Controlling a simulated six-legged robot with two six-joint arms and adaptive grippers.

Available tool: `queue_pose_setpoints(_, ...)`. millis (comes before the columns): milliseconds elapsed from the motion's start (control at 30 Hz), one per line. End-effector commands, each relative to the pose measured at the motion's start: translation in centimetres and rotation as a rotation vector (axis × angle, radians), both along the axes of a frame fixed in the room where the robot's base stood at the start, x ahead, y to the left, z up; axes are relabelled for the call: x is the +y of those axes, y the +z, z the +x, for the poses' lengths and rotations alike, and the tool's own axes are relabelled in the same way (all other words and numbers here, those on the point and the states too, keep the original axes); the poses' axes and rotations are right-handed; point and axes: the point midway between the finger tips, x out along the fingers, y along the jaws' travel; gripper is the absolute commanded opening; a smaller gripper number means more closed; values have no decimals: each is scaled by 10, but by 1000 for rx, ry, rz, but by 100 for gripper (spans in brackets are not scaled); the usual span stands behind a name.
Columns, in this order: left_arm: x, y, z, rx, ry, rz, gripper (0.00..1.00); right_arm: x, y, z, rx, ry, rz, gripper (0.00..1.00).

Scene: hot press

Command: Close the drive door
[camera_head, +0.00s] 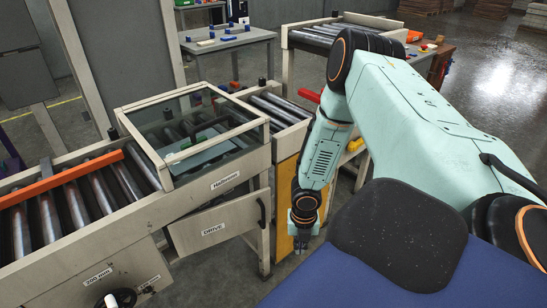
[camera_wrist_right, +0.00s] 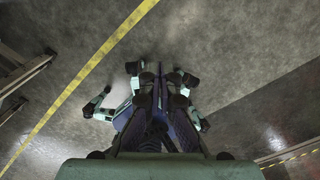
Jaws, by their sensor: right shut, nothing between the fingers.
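The drive door (camera_head: 190,231) is a pale panel labelled DRIVE, low on the front of the conveyor press in the head view. It stands ajar, swung out from the frame, with a dark handle (camera_head: 262,213) near its right edge. My right gripper (camera_head: 301,243) is shut and empty, pointing down to the right of the door and handle. A gap shows between them in the picture; its depth is hard to judge. My left gripper is not in view.
The glass-topped Hallwood unit (camera_head: 226,183) sits above the door. A roller conveyor (camera_head: 75,205) with an orange bar (camera_head: 62,178) runs left. A yellow panel (camera_head: 284,205) stands behind my right gripper. The right wrist view shows mostly concrete floor (camera_wrist_right: 240,50) with a yellow line.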

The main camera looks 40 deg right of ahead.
Motion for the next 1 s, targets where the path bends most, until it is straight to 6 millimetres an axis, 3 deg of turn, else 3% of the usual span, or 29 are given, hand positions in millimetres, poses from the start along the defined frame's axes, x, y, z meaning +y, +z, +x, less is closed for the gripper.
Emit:
queue_pose_setpoints(33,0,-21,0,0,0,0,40,15,-31,-15,2,-35,61,0)
queue_pose_setpoints(200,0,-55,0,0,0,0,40,69,-82,-36,-89,-191,285,0)
queue_pose_setpoints(300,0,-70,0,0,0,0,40,91,-96,-35,-179,-291,390,0)
queue_pose_setpoints(433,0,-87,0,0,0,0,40,105,-106,-26,-322,-424,492,0)
queue_pose_setpoints(567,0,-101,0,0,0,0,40,105,-105,-13,-488,-548,552,0)
queue_pose_setpoints(767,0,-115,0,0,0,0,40,81,-85,8,-786,-712,572,0)
queue_pose_setpoints(867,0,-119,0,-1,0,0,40,61,-65,16,-953,-776,553,0)
queue_pose_setpoints(1000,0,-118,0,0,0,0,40,31,-25,25,-1198,-833,504,0)
